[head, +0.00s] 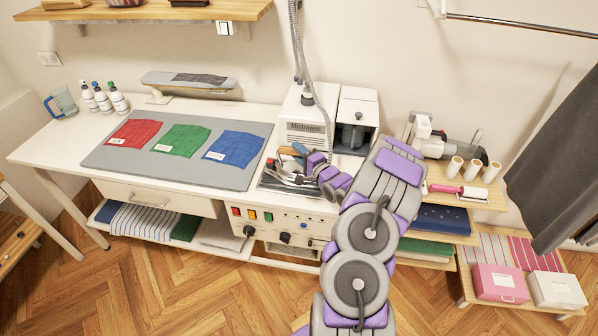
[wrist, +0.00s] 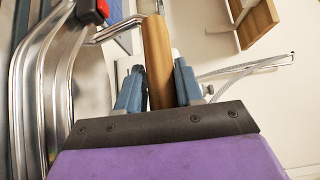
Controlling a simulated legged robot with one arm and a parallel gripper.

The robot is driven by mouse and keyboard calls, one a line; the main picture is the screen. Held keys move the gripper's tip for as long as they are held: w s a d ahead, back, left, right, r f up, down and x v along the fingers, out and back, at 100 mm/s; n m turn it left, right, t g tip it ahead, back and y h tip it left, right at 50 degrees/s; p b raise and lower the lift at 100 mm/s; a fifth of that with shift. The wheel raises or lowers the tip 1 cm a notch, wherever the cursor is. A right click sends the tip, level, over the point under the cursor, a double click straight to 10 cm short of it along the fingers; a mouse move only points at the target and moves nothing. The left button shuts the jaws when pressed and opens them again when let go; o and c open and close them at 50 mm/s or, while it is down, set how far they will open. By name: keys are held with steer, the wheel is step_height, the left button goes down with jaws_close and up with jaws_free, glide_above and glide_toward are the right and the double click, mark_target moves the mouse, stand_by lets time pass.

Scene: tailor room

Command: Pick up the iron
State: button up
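The iron (head: 287,176) sits on the metal-edged rest at the right part of the white table, partly hidden by my gripper. Its brown wooden handle (wrist: 158,60) shows in the wrist view. My gripper (head: 301,160) is at the iron, reaching in from the right. In the wrist view my gripper (wrist: 159,80) has one blue-grey finger on each side of the handle, very close to it. I cannot tell whether both fingers press on it. Curved shiny metal (wrist: 45,90) and a red part (wrist: 101,8) show left of the handle.
A white steam station (head: 306,118) stands behind the iron, with a grey hose rising from it. Left lies a grey mat (head: 100,158) with red, green and blue cloths. Shelves with white spools (head: 454,167) stand to the right. Wooden floor is clear in front.

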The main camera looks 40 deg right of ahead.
steer(key=shift+f, duration=0.1)
jaws_close()
stand_by(0.8)
